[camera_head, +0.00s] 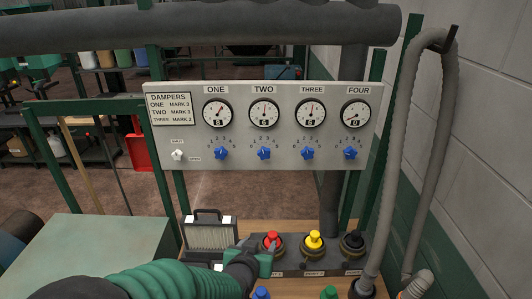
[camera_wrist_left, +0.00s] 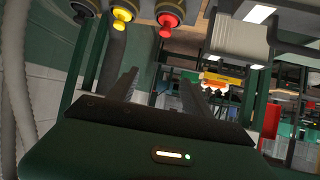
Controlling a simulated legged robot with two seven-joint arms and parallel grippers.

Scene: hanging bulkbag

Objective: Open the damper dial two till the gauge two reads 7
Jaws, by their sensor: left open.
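Gauge two (camera_head: 264,113) is a round white dial under the label TWO on the grey panel (camera_head: 230,160). Its needle points nearly straight up and its small window seems to read 6. Damper dial two (camera_head: 263,153) is a blue knob below it, with its pointer roughly upward among small printed numbers. My left gripper (camera_head: 258,252) is low in front of the panel, below dial two and close to the red button. In the left wrist view its two dark fingers (camera_wrist_left: 160,88) stand apart with nothing between them. My right gripper is not in view.
Gauges one (camera_head: 217,113), three (camera_head: 311,113) and four (camera_head: 355,114) have their own blue knobs. A red button (camera_head: 272,240), yellow button (camera_head: 314,240) and black button (camera_head: 353,241) stand below the panel. A grey hose (camera_head: 395,150) hangs at right; a filter box (camera_head: 209,232) stands left.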

